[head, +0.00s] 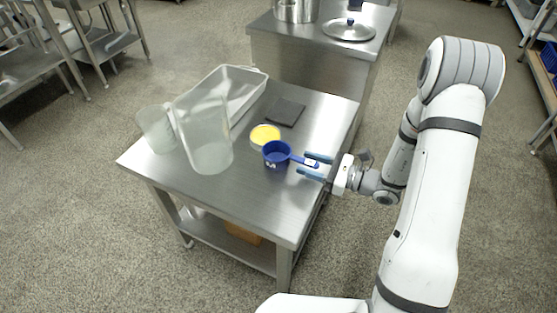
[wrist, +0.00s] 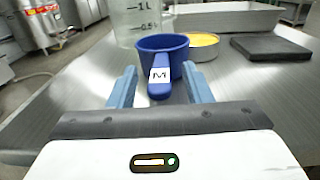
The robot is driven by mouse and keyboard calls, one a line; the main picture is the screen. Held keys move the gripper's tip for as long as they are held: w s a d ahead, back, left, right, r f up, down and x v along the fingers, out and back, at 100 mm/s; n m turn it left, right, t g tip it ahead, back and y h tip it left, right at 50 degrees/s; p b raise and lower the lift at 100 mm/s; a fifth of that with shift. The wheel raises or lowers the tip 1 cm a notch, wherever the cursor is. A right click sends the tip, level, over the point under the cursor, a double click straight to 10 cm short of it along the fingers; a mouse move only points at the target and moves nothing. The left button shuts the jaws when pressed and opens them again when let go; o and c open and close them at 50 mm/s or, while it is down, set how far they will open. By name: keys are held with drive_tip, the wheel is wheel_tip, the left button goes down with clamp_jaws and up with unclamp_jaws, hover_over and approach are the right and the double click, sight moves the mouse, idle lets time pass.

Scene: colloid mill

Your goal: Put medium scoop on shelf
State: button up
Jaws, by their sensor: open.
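The medium scoop (head: 277,154) is a blue cup with a short handle and a white label, standing upright on the steel table (head: 210,185) near its right edge. In the wrist view the scoop (wrist: 163,52) shows an "M" on its handle, which points towards me. My gripper (head: 316,166) is open, with its blue fingers on either side of the handle's end. In the wrist view the handle lies between the two fingertips (wrist: 160,85), with a gap on both sides. The shelf meant by the task is not clear; a rack (head: 545,85) stands at the right edge.
A yellow-topped round tin (head: 265,135) stands just behind the scoop. A dark flat pad (head: 286,112), a large clear pitcher (head: 208,140), a smaller jug (head: 157,130) and a tray (head: 250,82) share the table. Another steel table (head: 310,52) holds a pot and a lid (head: 348,30).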

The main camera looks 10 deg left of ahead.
drive_tip(key=shift+c, duration=0.5)
clamp_jaws()
